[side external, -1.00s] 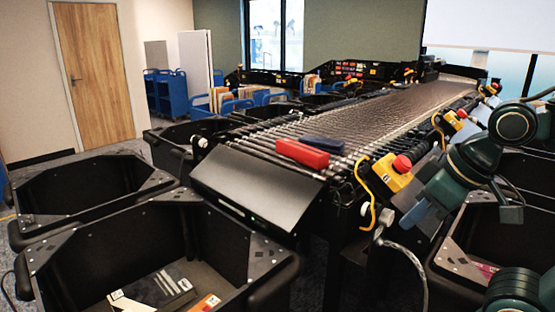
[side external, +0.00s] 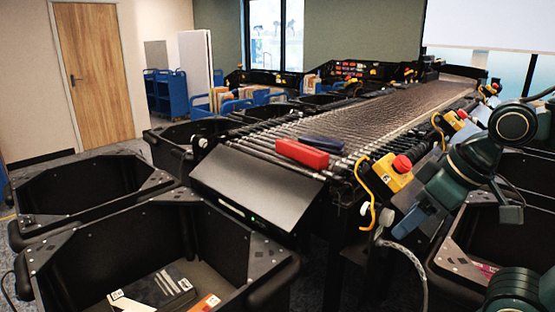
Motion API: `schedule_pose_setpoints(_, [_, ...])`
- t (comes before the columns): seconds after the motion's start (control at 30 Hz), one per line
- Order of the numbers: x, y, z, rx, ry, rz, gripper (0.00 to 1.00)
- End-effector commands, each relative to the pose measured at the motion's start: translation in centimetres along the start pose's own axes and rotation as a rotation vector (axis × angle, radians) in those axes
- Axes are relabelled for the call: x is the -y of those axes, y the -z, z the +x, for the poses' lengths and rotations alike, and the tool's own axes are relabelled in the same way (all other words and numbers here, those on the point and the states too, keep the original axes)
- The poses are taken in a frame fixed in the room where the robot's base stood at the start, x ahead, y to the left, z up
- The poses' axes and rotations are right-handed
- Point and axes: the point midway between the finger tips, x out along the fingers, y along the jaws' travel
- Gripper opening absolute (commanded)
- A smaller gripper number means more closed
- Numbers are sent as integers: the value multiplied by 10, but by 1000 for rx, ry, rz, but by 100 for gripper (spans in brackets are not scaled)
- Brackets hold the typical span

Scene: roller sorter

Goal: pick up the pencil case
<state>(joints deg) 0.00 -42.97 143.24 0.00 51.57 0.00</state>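A red oblong block-like item (side external: 301,153) lies on the rollers near the front end of the conveyor. A dark blue oblong item (side external: 323,144) lies just behind it, close against it. I cannot tell for sure which of the two is the pencil case. My dark green arm comes in from the right edge. Its end, my gripper (side external: 412,218), points down and left beside the conveyor's right side, apart from both items. Its fingers are too small and dark to make out.
The roller conveyor (side external: 400,107) runs toward the back right. A yellow box with a red button (side external: 395,172) stands on its right edge, near my arm. Black bins (side external: 190,225) flank the conveyor; the front left one holds books (side external: 165,287).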

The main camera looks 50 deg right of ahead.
Motion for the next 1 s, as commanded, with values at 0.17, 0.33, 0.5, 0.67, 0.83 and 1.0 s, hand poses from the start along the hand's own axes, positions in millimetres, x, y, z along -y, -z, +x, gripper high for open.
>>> schedule_pose_setpoints(0.17, [0, 0, 0, 0, 0, 0, 69])
schedule_pose_setpoints(0.33, [0, 1, 0, 0, 0, 0, 69])
schedule_pose_setpoints(0.5, [-1, 10, -2, 2, -1, 4, 69])
schedule_pose_setpoints(0.67, [-3, 36, -8, 10, -2, 12, 69])
schedule_pose_setpoints(0.83, [-10, 78, -12, 19, -4, 23, 69])
schedule_pose_setpoints(1.0, [-22, 126, -13, 28, -6, 35, 69])
